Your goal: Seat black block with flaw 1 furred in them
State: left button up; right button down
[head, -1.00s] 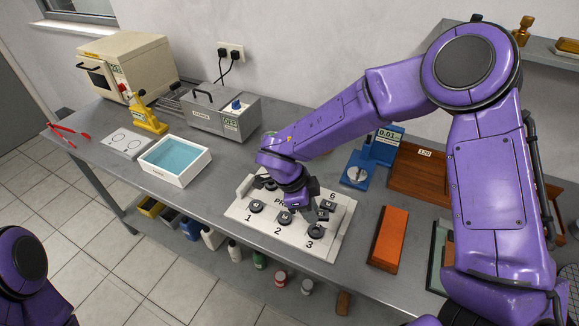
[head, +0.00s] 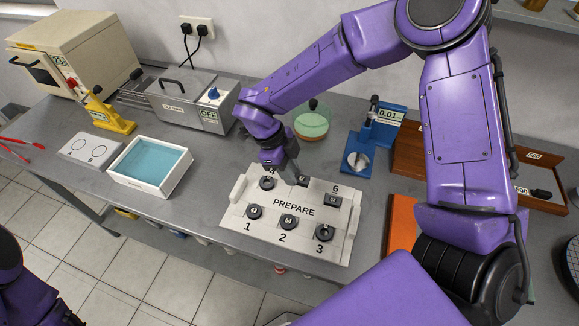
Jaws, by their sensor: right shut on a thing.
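A white board (head: 294,238) marked PREPARE lies on the bench with several small dark pieces on it. Round dark pieces sit by number 1 (head: 255,212) and number 2 (head: 289,222), and a ring-like one by number 3 (head: 324,233). Another round piece (head: 267,183) is at the back left, and a squarish black block (head: 332,201) is by number 6. My right gripper (head: 293,177) is low at the board's back middle, shut on a small black block (head: 302,181), mostly hidden by it. I cannot read any flaw. My left gripper is out of view.
A white tray of blue liquid (head: 150,165), a two-ring plate (head: 90,150) and a yellow press (head: 105,115) stand left. A grey bath (head: 185,103) is behind. A blue gauge (head: 370,145), green-topped dish (head: 311,122) and orange block (head: 401,222) are right.

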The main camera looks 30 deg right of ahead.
aim_at(294, 192)
jog(key=shift+a+r, duration=0.1)
jog(key=shift+r, duration=0.05)
jog(key=shift+w+a+p, duration=0.1)
jog(key=shift+w+p, duration=0.1)
jog(key=shift+p, duration=0.25)
notch_tip(294, 192, down, 2)
jog(key=shift+w+f+b, duration=0.1)
jog(key=shift+f+b, duration=0.1)
jog(key=shift+b, duration=0.65)
jog(key=shift+f+b, duration=0.45)
jog(key=shift+f, duration=0.35)
jog(key=shift+f+b, duration=0.5)
jog(key=shift+f, duration=0.5)
jog(key=c, duration=0.8)
grip_release()
jog(key=c, duration=0.5)
jog(key=shift+c, duration=0.2)
